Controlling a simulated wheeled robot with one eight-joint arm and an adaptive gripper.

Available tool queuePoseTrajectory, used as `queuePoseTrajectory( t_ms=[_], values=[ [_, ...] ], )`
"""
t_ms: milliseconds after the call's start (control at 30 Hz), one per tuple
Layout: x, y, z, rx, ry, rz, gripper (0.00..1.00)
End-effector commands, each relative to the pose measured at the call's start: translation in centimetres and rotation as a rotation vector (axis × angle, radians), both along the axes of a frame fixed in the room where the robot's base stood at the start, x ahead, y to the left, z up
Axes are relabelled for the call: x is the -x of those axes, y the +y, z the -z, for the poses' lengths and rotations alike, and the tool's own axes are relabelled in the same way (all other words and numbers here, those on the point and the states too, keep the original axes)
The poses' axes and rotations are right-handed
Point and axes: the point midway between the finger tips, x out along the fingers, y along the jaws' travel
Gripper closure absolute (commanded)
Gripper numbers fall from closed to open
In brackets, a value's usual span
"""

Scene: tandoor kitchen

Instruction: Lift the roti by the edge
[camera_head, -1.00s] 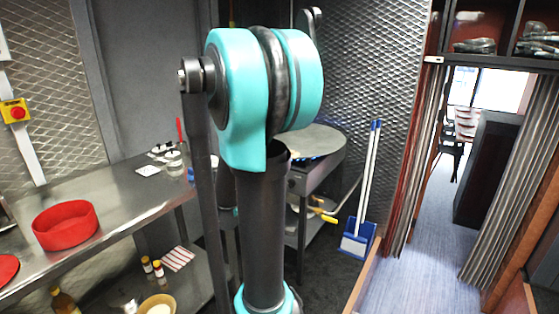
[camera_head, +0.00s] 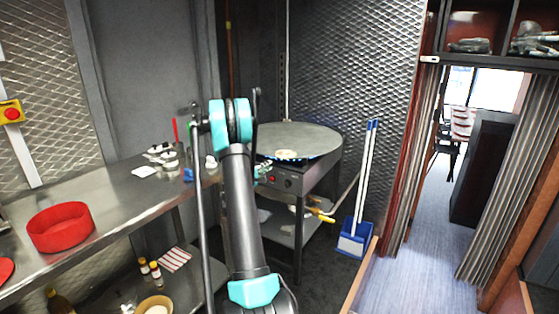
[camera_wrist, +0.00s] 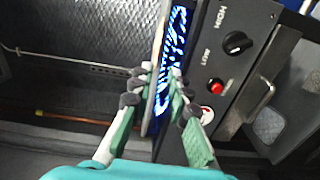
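A small pale, browned roti (camera_head: 284,153) lies near the front edge of the round grey griddle (camera_head: 315,135) in the head view. My gripper (camera_head: 264,171) is just in front of that edge, to the left of and slightly below the roti, and partly hidden by my arm. In the wrist view my gripper (camera_wrist: 160,90) is open, its two fingers apart. The griddle rim (camera_wrist: 157,70) is seen nearly edge-on between or just beyond the fingertips; I cannot tell whether they touch it. I cannot make out the roti in the wrist view.
Blue flames (camera_wrist: 172,60) burn under the griddle, beside the stove's control panel (camera_wrist: 228,70) with a black knob and a red button. A steel counter (camera_head: 110,205) with a red round container (camera_head: 60,228) stands left. A blue dustpan (camera_head: 353,243) stands right of the stove.

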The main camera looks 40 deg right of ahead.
Motion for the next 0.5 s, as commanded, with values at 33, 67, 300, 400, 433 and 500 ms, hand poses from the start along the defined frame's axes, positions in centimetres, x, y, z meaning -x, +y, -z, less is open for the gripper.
queuePoseTrajectory(
  t_ms=[33, 67, 300, 400, 433, 500],
  values=[
    [-0.2, -0.3, 0.2, 0.011, 0.004, 0.000, 0.83],
    [-0.3, -0.4, 0.2, 0.017, 0.006, 0.000, 0.83],
    [-0.8, -2.1, 0.3, 0.023, 0.009, 0.002, 0.83],
    [-1.4, -3.3, 0.3, 0.023, 0.009, 0.001, 0.83],
    [-1.6, -3.7, 0.3, 0.023, 0.009, 0.001, 0.83],
    [-1.9, -4.6, 0.3, 0.023, 0.009, 0.002, 0.83]
  ],
)
